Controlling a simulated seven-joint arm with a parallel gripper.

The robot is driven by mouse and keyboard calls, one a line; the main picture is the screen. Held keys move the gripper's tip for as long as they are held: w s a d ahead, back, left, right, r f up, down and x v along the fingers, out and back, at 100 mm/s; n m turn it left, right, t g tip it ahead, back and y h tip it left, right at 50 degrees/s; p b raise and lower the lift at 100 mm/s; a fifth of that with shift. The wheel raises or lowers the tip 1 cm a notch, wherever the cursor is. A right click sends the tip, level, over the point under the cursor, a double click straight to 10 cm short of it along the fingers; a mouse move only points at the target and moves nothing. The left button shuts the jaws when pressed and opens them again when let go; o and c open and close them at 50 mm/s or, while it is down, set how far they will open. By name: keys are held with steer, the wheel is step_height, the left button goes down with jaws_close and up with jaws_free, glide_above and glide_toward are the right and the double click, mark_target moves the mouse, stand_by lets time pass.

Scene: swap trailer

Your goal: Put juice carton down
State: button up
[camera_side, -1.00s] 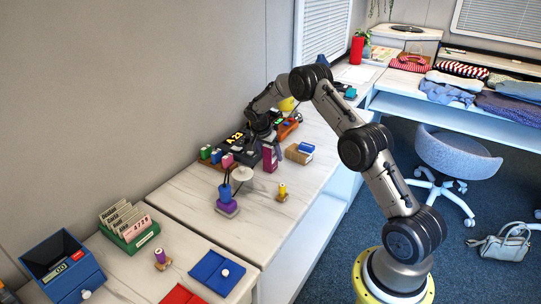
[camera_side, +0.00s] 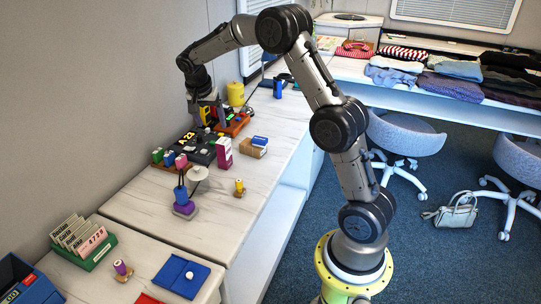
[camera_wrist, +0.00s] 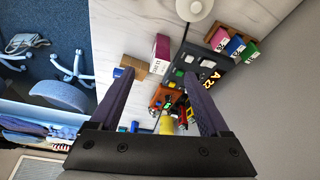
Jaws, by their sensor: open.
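The juice carton, a magenta box with a white panel (camera_side: 225,152), stands upright on the desk at the right edge of the black keypad device. It also shows in the wrist view (camera_wrist: 160,50), beyond my fingertips. My gripper (camera_side: 212,122) is open and empty, raised above the far part of the black device, beyond and to the left of the carton. In the wrist view my gripper's two fingers (camera_wrist: 156,78) are spread wide with nothing held between them. The carton stands apart from them.
The black keypad device (camera_side: 203,146) has a lit display. An orange tray (camera_side: 233,126), a yellow container (camera_side: 236,93), a wooden block with a blue item (camera_side: 253,148) and a lamp with a white disc (camera_side: 197,174) stand nearby.

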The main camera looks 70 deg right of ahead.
steer(key=s+a+r+n+t+y, duration=0.2)
steer(key=s+a+r+n, duration=0.5)
steer(key=s+a+r, duration=0.55)
steer(key=s+a+f+n+t+y, duration=0.1)
steer(key=s+a+n, duration=0.3)
steer(key=s, duration=0.5)
steer(key=s+a+f+n+t+y, duration=0.1)
steer(key=s+a+f+n, duration=0.3)
steer(key=s, duration=0.6)
steer(key=shift+a+t, duration=0.3)
steer(key=shift+a, duration=0.35)
